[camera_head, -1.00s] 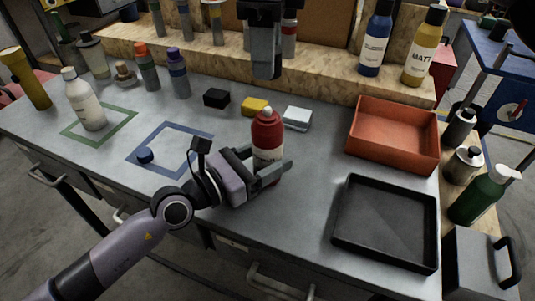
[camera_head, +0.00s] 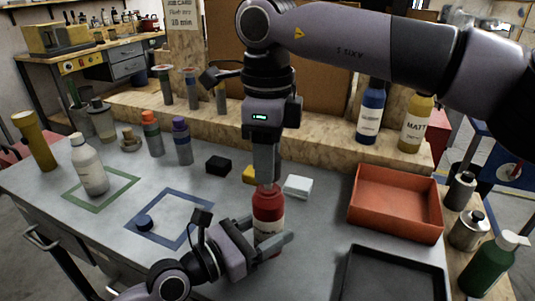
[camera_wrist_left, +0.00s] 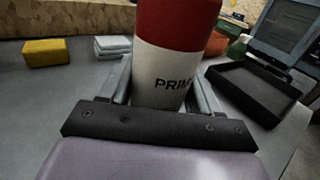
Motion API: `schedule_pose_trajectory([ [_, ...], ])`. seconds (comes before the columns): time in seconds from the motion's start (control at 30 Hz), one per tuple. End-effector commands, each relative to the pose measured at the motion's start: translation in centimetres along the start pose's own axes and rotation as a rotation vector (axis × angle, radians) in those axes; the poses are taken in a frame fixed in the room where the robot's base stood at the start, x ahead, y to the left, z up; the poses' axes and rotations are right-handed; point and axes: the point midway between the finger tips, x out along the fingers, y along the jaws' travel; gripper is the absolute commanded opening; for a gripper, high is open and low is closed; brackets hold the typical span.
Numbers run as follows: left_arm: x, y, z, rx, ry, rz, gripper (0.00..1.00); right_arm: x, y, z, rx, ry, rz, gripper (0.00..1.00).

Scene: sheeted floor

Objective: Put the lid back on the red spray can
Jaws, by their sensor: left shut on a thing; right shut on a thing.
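The red spray can (camera_head: 268,205) stands upright on the grey bench, red above with a white label band. My left gripper (camera_head: 271,238) is shut around its lower body. In the left wrist view the can (camera_wrist_left: 170,70) sits between the fingers, its top out of frame. My right gripper (camera_head: 266,180) points straight down at the can's top, its fingers shut at the top's level. The lid appears to be what they grip, but the fingers hide it. I cannot tell whether it is seated.
Black (camera_head: 218,165), yellow (camera_head: 249,174) and white (camera_head: 298,186) blocks lie behind the can. A red bin (camera_head: 397,222) and black tray (camera_head: 350,275) are to the right. A white bottle (camera_head: 90,170) stands left.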

Motion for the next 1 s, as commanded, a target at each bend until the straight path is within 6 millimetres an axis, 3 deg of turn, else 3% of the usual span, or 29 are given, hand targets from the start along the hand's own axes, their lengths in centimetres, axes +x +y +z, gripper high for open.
schedule_pose_trajectory([
  [0.5,0.0,0.0,0.1,0.000,-0.001,0.000,0.08,1.7,0.0,0.0,-0.002,0.000,0.000,0.12],
  [1.0,0.0,0.0,0.1,0.000,-0.001,0.000,0.08,1.8,0.0,0.0,-0.002,0.000,0.000,0.12],
])
